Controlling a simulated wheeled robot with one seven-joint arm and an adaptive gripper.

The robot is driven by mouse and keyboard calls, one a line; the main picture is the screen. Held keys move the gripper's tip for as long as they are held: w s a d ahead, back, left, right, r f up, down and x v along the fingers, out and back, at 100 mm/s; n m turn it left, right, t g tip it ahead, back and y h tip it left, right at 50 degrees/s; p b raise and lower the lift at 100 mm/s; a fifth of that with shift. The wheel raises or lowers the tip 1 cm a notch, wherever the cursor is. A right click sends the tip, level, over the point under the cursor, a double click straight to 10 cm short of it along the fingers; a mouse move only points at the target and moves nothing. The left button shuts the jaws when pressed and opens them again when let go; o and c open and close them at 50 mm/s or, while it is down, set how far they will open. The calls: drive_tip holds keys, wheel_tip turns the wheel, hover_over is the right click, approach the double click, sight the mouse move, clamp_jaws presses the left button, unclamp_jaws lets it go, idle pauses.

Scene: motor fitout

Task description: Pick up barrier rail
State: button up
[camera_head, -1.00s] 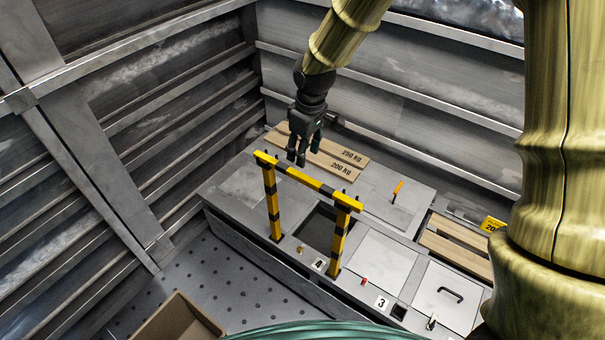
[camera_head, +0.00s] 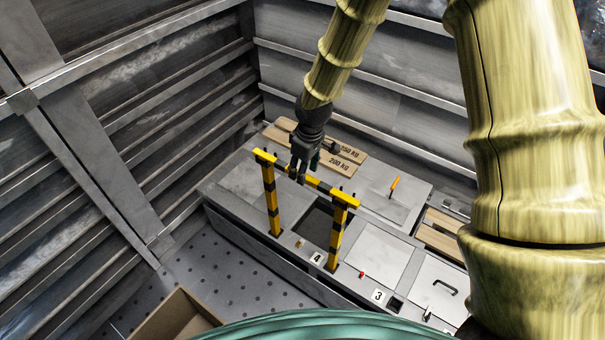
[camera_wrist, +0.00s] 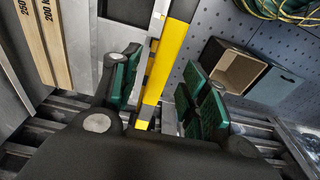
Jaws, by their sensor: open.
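The barrier rail (camera_head: 340,196) is a yellow and black striped frame with a top bar and two posts. It stands upright over a dark square opening in the grey bench. My gripper (camera_head: 298,178) is at the middle of the top bar, pointing down. In the wrist view the rail (camera_wrist: 176,55) runs between the two green-padded fingers of my gripper (camera_wrist: 157,88). The fingers are apart, with gaps visible beside the bar. Whether either pad touches it, I cannot tell.
The grey bench (camera_head: 240,187) holds wooden boards marked 250 kg and 200 kg (camera_head: 335,165), an orange handle (camera_head: 394,183) and a lid with a black handle (camera_head: 447,290). An open brown box (camera_head: 165,318) stands on the perforated floor. Ribbed metal walls close off the left and back.

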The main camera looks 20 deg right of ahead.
drive_tip(key=shift+f, duration=0.8)
clamp_jaws()
drive_tip(key=shift+w+r, duration=0.1)
drive_tip(key=shift+r, duration=0.05)
